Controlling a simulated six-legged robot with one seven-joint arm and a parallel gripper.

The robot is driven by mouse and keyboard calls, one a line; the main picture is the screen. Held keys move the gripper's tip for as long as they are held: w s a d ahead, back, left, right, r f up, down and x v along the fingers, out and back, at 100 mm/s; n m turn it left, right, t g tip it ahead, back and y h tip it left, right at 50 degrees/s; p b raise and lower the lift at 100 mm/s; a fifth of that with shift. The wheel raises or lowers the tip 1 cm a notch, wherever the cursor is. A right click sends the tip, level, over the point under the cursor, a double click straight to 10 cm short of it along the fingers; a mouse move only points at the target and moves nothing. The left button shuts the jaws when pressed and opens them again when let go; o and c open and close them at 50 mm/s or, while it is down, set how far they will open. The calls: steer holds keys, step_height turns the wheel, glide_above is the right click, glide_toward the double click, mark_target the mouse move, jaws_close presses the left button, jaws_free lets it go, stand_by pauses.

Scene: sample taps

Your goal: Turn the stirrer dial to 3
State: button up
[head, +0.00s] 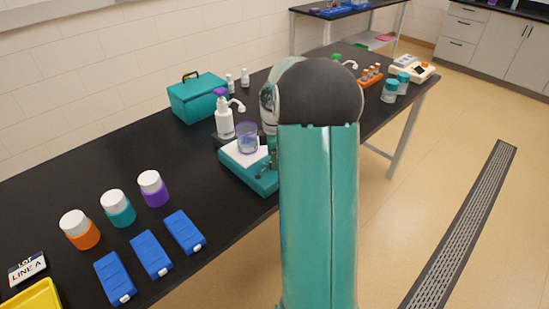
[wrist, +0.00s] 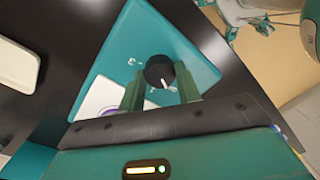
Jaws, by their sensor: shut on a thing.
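The teal stirrer (head: 262,184) stands at the front edge of the black bench, with a clear purple-rimmed beaker (head: 247,138) on its white top. In the wrist view its teal face (wrist: 140,32) fills the middle. The round black dial (wrist: 158,68) with a white pointer mark sits on that face. My gripper (wrist: 160,78) is shut on the dial, one green finger on each side. The pointer mark slants toward the lower right in the picture. My arm hides the dial in the head view.
A white pump bottle (head: 224,122) and a teal case (head: 198,98) stand behind the stirrer. Orange, teal and purple jars (head: 153,190) and several blue boxes (head: 152,255) are to the left. Teal-topped jars (head: 390,92) and an orange rack (head: 371,77) are to the right.

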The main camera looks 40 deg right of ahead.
steer(key=m, duration=1.2)
steer(key=shift+m+t, duration=0.3)
steer(key=shift+m, duration=0.1)
steer(key=m, duration=0.7)
steer(key=shift+s, duration=0.1)
steer(key=m, duration=0.6)
steer(key=shift+m, duration=0.3)
steer(key=o, duration=1)
